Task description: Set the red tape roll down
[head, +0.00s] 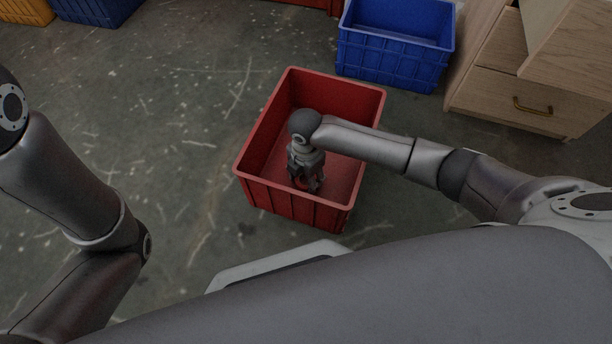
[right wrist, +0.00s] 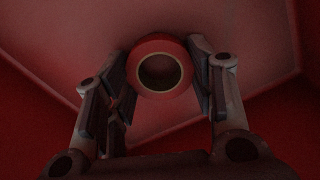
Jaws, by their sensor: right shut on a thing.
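The red tape roll (right wrist: 159,43) shows in the right wrist view as a ring with a dark hole and a pale inner core. It is between the two fingers of my right gripper (right wrist: 160,80), which is shut on it. In the head view my right gripper (head: 307,184) points down inside the red crate (head: 362,98), and the roll is mostly hidden below it. The crate floor lies beyond the roll in the wrist view. I cannot tell whether the roll touches the floor. My left gripper is out of view; only part of my left arm shows.
A blue crate (head: 397,60) stands behind the red one, beside a wooden drawer unit (head: 513,98). Another blue crate (head: 97,12) and an orange crate (head: 27,11) are at the top left. The grey floor (head: 190,120) left of the red crate is clear.

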